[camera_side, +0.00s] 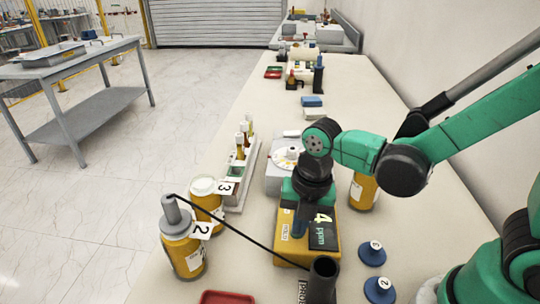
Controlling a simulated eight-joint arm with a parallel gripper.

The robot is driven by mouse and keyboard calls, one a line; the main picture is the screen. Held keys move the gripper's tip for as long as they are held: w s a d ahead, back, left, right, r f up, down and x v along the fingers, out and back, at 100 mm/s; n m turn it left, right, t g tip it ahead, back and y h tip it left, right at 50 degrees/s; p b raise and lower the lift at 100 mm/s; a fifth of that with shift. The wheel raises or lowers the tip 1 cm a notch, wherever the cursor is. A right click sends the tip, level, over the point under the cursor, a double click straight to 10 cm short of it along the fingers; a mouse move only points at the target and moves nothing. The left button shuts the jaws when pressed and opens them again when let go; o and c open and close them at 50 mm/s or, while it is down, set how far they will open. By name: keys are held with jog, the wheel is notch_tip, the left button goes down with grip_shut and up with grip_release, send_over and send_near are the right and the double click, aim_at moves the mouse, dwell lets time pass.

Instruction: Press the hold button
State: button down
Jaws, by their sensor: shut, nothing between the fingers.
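A yellow meter (333,255) lies on the bench, with a dark display (322,236) reading "4 ppm". A small white label (285,232) is on its left side, too small to read surely; it may mark the hold button. My gripper (299,229) points down over the meter's upper left part, just left of the display. Its fingers are shut and empty. The tips are at or very near the meter's face; I cannot tell whether they touch it. Any button under the tips is hidden by them.
A black tube runs from the bottle marked 2 (183,250) to a dark cylinder (322,280) in front of the meter. The bottle marked 3 (208,203) and a vial rack (243,180) stand left. Blue caps (371,254) lie right. A yellow bottle (361,192) stands behind my arm.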

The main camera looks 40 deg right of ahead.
jog(key=shift+w+f, duration=0.1)
jog(key=shift+f, duration=0.35)
jog(key=shift+r, duration=0.15)
notch_tip(320, 180, up, 8)
jog(key=shift+s+d, duration=0.2)
jog(key=shift+s, duration=0.15)
jog(key=shift+r, duration=0.1)
dwell(0.7)
jog(key=d+m+t, duration=0.3)
jog(key=m, duration=1)
jog(key=d+r+m+t, duration=0.1)
jog(key=d+m+t, duration=0.2)
jog(key=m, duration=1.1)
jog(key=shift+w+d+r+h, duration=0.25)
jog(key=shift+d+h, duration=0.15)
jog(key=shift+d, duration=0.1)
